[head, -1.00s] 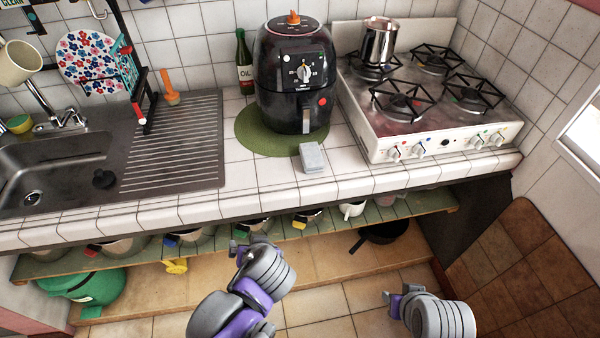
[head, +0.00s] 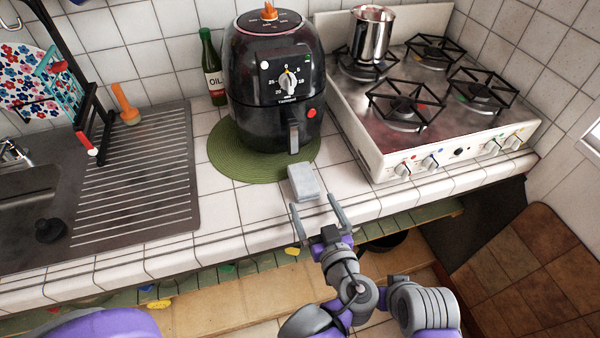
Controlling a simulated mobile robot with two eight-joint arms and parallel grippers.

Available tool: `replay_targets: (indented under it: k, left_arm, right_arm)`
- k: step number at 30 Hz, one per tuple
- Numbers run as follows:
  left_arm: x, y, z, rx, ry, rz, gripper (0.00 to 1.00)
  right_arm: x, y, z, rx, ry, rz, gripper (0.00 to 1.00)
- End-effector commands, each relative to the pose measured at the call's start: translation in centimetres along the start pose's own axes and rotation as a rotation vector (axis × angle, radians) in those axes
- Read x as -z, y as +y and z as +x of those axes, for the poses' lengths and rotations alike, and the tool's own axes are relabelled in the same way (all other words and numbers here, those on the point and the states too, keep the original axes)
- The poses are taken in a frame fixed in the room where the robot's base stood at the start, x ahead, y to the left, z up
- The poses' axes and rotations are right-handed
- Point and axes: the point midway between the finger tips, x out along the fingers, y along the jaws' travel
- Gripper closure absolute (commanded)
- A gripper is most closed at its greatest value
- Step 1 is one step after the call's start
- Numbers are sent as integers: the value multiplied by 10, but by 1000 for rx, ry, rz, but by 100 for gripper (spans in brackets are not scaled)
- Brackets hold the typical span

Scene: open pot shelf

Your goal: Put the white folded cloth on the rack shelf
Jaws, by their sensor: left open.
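The white folded cloth (head: 305,181) looks like a small pale grey-white block. It lies on the tiled counter in front of the air fryer, at the edge of the green round mat. My left gripper (head: 314,203) is open and empty, its two fingers pointing at the cloth's near end from the counter's front edge. I cannot tell whether a finger touches it.
A black air fryer (head: 278,85) stands on the green mat (head: 225,150) behind the cloth. A white gas stove (head: 375,140) with a steel pot (head: 371,35) is to the right. A sink drainboard (head: 140,180) is at left. Counter tiles left of the cloth are clear.

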Motion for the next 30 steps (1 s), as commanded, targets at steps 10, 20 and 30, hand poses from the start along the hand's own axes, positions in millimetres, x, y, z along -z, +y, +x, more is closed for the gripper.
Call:
replay_targets:
  k: [10,20,30]
  left_arm:
    - [0,-1,44,2,-1,1,0]
    - [-3,2,87,3,-1,1,0]
    - [-3,2,95,0,-2,1,0]
  right_arm:
    - [0,0,0,0,0,0,60]
    - [1,0,-1,0,1,0,60]
    - [1,0,-1,0,1,0,60]
